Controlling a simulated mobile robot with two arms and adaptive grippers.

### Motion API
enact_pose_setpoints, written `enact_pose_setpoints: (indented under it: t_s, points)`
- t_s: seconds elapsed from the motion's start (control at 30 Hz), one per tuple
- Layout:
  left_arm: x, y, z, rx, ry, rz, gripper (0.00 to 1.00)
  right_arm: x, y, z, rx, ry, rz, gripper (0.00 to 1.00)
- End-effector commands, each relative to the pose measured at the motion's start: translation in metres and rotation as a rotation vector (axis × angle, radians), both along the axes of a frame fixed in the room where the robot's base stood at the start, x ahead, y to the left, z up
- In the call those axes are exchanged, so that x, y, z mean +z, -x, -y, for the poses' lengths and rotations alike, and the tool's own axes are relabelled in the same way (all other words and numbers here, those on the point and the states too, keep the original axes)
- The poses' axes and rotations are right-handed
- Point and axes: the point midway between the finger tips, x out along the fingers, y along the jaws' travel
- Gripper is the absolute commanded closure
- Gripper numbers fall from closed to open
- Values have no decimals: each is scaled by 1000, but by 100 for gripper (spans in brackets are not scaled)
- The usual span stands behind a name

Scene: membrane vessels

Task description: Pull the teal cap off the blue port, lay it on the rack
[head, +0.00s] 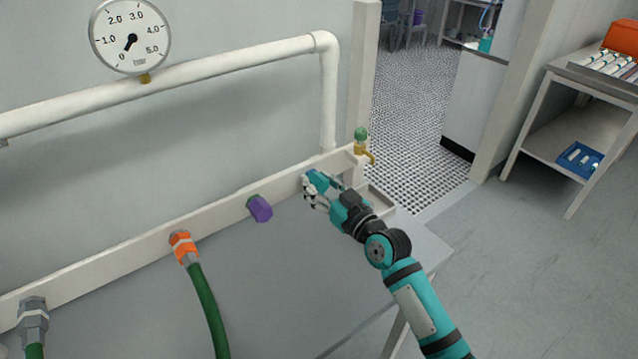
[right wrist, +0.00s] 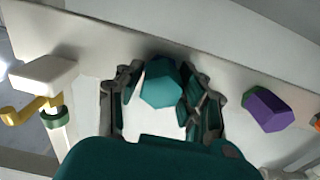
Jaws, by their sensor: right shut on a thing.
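The teal cap (head: 320,178) is a faceted, hexagonal piece at the right part of the cream rail. In the right wrist view the cap (right wrist: 160,82) sits between the two fingers, close to the rail. My right gripper (head: 314,190) is shut on it, with a finger on each side. My left gripper is not in view.
On the rail (head: 110,265) are a purple cap (head: 260,208), an orange fitting (head: 183,246) with a green hose (head: 207,305), and a grey fitting (head: 33,318). A brass tap with a green knob (head: 361,134) stands right of the gripper. The grey bench (head: 270,290) in front is clear.

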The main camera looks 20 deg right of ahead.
Motion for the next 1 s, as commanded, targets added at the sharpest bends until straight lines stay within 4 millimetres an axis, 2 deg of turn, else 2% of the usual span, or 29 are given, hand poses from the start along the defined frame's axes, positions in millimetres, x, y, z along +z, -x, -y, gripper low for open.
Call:
enact_pose_setpoints:
  t_s: [0.27, 1.0]
  points:
    - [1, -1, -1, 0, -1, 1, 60, -1, 2, 0, 2, 0, -2, 100]
    - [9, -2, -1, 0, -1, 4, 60, 0, 30, 11, 1, 0, -1, 100]
